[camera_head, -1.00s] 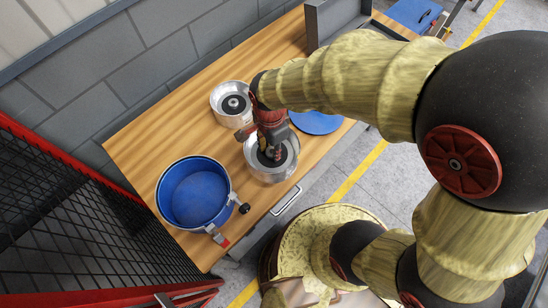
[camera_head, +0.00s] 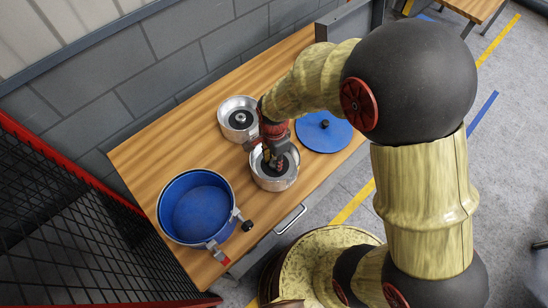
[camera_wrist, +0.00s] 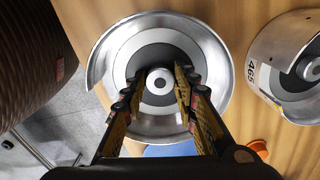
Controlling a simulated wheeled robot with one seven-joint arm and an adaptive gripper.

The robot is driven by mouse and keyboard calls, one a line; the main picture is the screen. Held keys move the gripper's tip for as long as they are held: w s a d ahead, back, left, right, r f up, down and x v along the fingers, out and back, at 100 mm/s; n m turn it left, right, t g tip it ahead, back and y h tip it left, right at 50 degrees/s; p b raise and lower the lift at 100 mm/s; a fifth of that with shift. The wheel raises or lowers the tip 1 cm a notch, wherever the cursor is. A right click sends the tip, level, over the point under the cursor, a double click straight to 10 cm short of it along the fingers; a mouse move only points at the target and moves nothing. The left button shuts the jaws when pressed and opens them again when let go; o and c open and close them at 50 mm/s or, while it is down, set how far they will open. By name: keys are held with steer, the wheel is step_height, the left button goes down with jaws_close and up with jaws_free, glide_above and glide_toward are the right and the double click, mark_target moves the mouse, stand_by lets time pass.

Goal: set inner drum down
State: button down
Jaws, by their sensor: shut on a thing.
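The inner drum (camera_head: 289,180) is a short silver metal cup with a dark ring and a central hub. In the head view it is at the middle of the wooden table (camera_head: 225,263), towards the front edge. In the wrist view the drum (camera_wrist: 110,57) fills the middle, open side facing the camera. My gripper (camera_head: 272,157) comes from above, its fingers inside the drum. In the wrist view my gripper (camera_wrist: 160,82) has a finger on each side of the hub, shut on it. The drum's underside is hidden, so I cannot tell whether it touches the table.
A second silver drum (camera_head: 226,106) stands close behind; it carries a number label in the wrist view (camera_wrist: 250,70). A blue lid (camera_head: 340,138) lies to the right. A blue tub with clamps (camera_head: 163,204) stands at the left. A red-framed mesh fence (camera_head: 60,150) borders the left.

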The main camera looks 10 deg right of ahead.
steer(key=shift+w+a+f, duration=0.1)
steer(key=shift+w+f, duration=0.05)
steer(key=shift+f, duration=0.2)
steer(key=shift+f, duration=0.15)
steer(key=c, duration=1.4)
jaws_free()
steer(key=shift+f, duration=0.1)
step_height(320, 180, up, 13)
steer(key=p, duration=0.2)
step_height(320, 180, up, 11)
steer(key=n+t, duration=0.2)
steer(key=n, duration=0.4)
glide_above(274, 163)
steer(key=s+d, duration=0.3)
steer(key=d, duration=0.3)
steer(key=s+d+r+n+t, duration=0.3)
steer(key=s+d+r+n, duration=0.3)
steer(key=s+r, duration=0.3)
steer(key=shift+s+n+t, duration=0.25)
steer(key=shift+n+t, duration=0.05)
steer(key=shift+n, duration=0.5)
